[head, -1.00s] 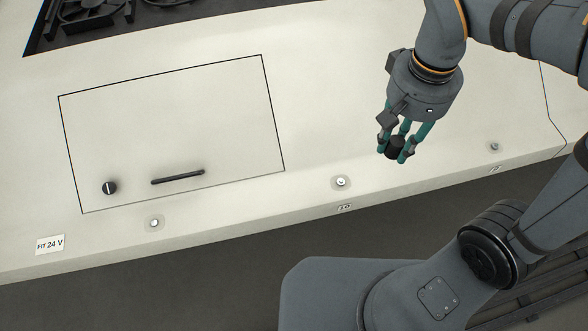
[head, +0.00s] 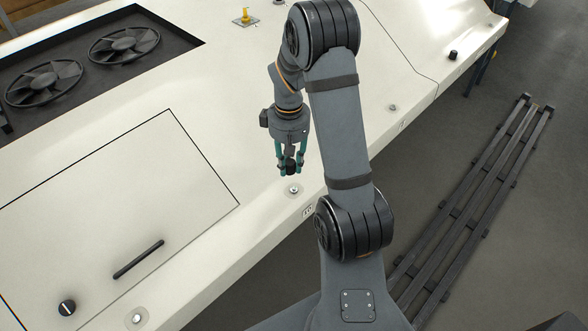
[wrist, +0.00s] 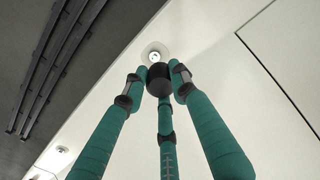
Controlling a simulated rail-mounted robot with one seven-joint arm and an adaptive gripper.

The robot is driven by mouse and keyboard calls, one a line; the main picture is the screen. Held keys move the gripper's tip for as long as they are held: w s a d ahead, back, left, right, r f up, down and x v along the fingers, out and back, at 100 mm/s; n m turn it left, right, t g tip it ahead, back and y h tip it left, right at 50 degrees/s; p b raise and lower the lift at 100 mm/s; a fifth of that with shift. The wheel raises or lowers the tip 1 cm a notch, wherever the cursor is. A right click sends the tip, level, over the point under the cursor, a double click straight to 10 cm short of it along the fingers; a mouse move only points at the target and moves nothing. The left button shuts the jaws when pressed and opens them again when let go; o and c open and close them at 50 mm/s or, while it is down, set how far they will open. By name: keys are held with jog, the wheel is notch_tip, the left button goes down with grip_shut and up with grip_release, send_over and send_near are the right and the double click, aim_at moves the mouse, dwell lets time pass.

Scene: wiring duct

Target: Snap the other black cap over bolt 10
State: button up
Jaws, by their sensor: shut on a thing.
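My gripper (head: 290,168) has teal fingers and is shut on a black cap (head: 290,168), a short cylinder. The cap also shows between the fingertips in the wrist view (wrist: 159,81). Bolt 10 (head: 294,189) is a bright bolt head in a pale round seat near the duct's front edge, with a small label (head: 308,211) below it that seems to read 10. In the head view the cap is just above the bolt in the picture, apart from it. In the wrist view the bolt (wrist: 154,57) shows just beyond the cap, uncovered.
Another black cap (head: 453,55) sits at the far right of the white surface. Bare bolts show to the right (head: 392,107) and lower left (head: 136,318). A hatch with a black handle (head: 138,259) and a knob (head: 67,307) lies left. Fans (head: 124,45) sit in a recess.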

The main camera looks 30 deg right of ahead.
aim_at(294, 187)
jog(key=shift+d+f, duration=0.75)
jog(key=shift+f, duration=0.25)
jog(key=shift+f+b, duration=2.8)
jog(key=shift+f, duration=0.1)
jog(key=shift+f+b, duration=1.35)
jog(key=shift+f, duration=0.05)
jog(key=o, duration=0.8)
jog(key=shift+o, duration=0.2)
jog(key=shift+w+r, duration=0.1)
jog(key=shift+r, duration=0.05)
notch_tip(294, 187, up, 12)
jog(key=shift+f, duration=0.1)
